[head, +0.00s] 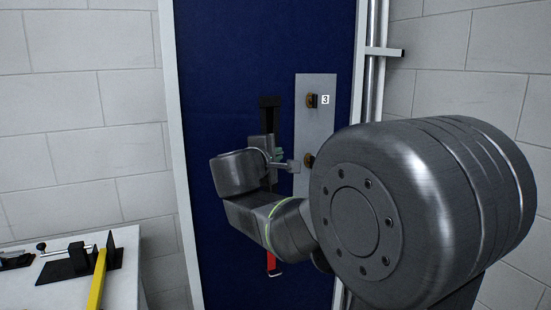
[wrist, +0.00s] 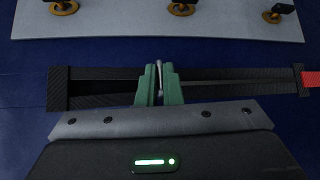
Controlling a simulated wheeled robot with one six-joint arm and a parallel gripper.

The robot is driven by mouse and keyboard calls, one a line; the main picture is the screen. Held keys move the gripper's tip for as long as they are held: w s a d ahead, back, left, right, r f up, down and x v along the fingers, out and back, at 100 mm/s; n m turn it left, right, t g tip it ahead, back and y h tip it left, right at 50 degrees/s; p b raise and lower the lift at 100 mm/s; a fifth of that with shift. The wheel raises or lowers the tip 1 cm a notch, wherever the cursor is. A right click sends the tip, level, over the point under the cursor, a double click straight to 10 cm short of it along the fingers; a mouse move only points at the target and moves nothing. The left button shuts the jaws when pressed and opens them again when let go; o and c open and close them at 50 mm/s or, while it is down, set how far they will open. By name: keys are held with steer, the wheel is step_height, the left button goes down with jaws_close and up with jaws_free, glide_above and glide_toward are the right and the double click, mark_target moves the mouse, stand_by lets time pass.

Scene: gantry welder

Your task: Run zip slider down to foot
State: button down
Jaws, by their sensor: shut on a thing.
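The zip is a long dark strip on a blue panel. In the wrist view it runs sideways, with a black block (wrist: 60,88) at its left end and a red piece (wrist: 310,79) at its right end. In the head view it runs upright, black end (head: 269,103) at the top and red piece (head: 273,263) low down. My gripper (wrist: 159,88), with green fingers, is shut on the slider (wrist: 159,75), whose thin metal pull shows between the fingertips, partway along the strip. In the head view my gripper (head: 275,155) is at the zip's upper part and hides the slider.
A grey plate (head: 315,125) with brass-based knobs and a "3" label stands close right of the zip; it also shows in the wrist view (wrist: 160,20). A pale post with a bracket (head: 384,51) is further right. A bench (head: 130,262) with a yellow-handled tool (head: 97,280) is lower left.

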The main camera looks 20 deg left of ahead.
step_height(320, 180, down, 23)
steer(key=b, duration=2.3)
steer(key=shift+f, duration=0.15)
steer(key=c, duration=1.6)
jaws_free()
steer(key=s+p, duration=0.1)
steer(key=s, duration=0.3)
steer(key=s+r+p, duration=0.1)
steer(key=s, duration=0.4)
steer(key=s+d+r, duration=0.1)
steer(key=s, duration=0.3)
steer(key=shift+s+p, duration=0.35)
steer(key=shift+p, duration=0.05)
steer(key=shift+w, duration=0.1)
steer(key=w+b, duration=0.1)
steer(key=w, duration=0.3)
steer(key=w+f, duration=0.1)
steer(key=w, duration=0.4)
steer(key=w+a+b, duration=0.1)
steer(key=w, duration=0.3)
steer(key=shift+w+f+b, duration=0.25)
steer(key=shift+b, duration=0.1)
